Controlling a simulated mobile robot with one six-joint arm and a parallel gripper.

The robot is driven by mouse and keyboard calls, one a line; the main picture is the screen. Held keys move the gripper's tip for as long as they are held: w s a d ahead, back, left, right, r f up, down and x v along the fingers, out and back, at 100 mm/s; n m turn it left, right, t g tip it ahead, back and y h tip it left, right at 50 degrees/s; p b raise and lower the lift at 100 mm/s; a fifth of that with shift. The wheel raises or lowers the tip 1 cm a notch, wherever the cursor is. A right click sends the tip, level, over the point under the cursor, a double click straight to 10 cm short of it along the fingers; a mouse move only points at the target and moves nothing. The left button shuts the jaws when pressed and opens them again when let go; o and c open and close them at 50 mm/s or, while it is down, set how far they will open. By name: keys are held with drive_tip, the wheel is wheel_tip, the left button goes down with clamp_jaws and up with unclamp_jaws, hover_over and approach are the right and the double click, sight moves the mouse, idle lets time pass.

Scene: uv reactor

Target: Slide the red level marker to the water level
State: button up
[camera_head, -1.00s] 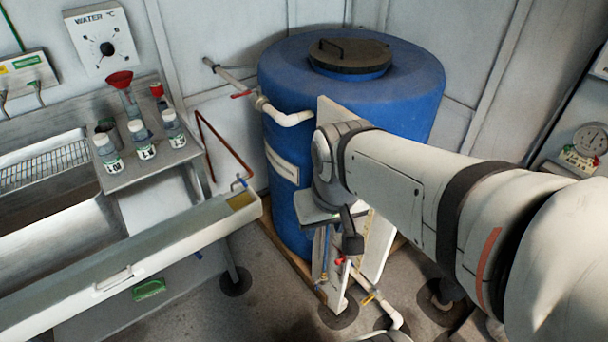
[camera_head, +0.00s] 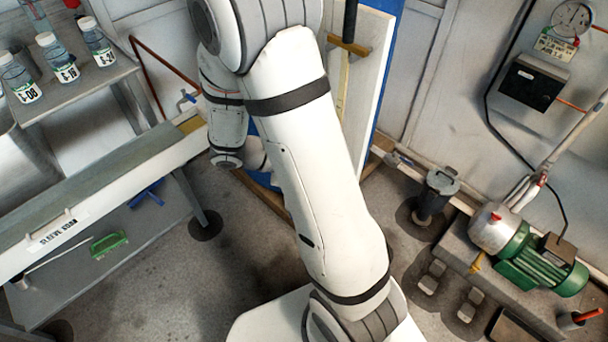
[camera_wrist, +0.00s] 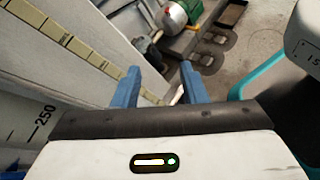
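My gripper (camera_wrist: 157,84) shows in the wrist view with two blue fingers apart and nothing clearly held between them. A yellowish graduated strip (camera_wrist: 75,45) on a pale panel runs from the upper left down toward the fingers. A white surface with a printed "250" mark (camera_wrist: 42,118) is at lower left. I cannot make out the red level marker or the water level in either current view. In the head view my arm covers much of the blue tank, and my gripper cannot be made out. The tall white panel (camera_head: 368,75) stands right of my arm.
A bench with several labelled bottles (camera_head: 67,57) is at left. A green pump (camera_head: 540,262) stands on a plinth at right, also in the wrist view (camera_wrist: 172,17). Floor is open at lower left of centre.

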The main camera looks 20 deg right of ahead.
drive_tip(key=w+a+f+n+t+h+b, duration=0.1)
drive_tip(key=w+f+n+t+h+b, duration=0.2)
drive_tip(key=f, duration=0.4)
drive_tip(key=w+a+f+n+t+b, duration=0.1)
drive_tip(key=w+f+n+t+b, duration=0.3)
drive_tip(key=f, duration=0.4)
drive_tip(key=w+a+f+n+t+h+b, duration=0.1)
drive_tip(key=w+f+n+t+h+b, duration=0.15)
drive_tip(key=f+n, duration=0.35)
drive_tip(key=shift+m+y, duration=0.35)
drive_tip(key=shift+m, duration=0.15)
drive_tip(key=x, duration=0.2)
drive_tip(key=f+x, duration=0.1)
drive_tip(key=x, duration=0.5)
drive_tip(key=shift+w+f+b, duration=0.15)
drive_tip(key=shift+b, duration=0.25)
drive_tip(key=shift+c, duration=0.6)
clamp_jaws()
drive_tip(key=shift+d, duration=0.1)
